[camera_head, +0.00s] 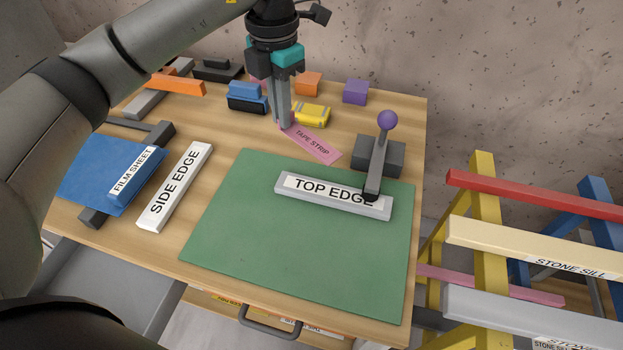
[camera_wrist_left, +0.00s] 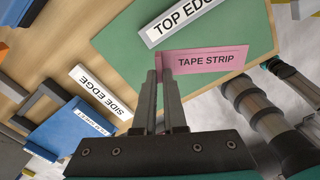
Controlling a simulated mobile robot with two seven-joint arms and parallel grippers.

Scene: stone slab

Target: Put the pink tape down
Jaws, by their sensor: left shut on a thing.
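The pink tape strip (camera_head: 312,144), labelled TAPE STRIP, is held at one end by my left gripper (camera_head: 283,124). In the left wrist view the gripper (camera_wrist_left: 160,76) is shut on the strip's left end, and the strip (camera_wrist_left: 205,60) sticks out to the right, seen against the green mat (camera_wrist_left: 115,42). It looks raised, but its height is hard to judge. In the head view the green mat (camera_head: 290,255) lies nearer, with the TOP EDGE bar (camera_head: 335,205) on its far right part. My right gripper is in neither view.
A grey block with a purple-knobbed lever (camera_head: 387,120) stands at the mat's far right corner. The SIDE EDGE bar (camera_head: 174,187) and blue film sheet (camera_head: 85,178) lie left. Several coloured blocks, including a yellow one (camera_head: 311,116), sit behind. The mat's near part is clear.

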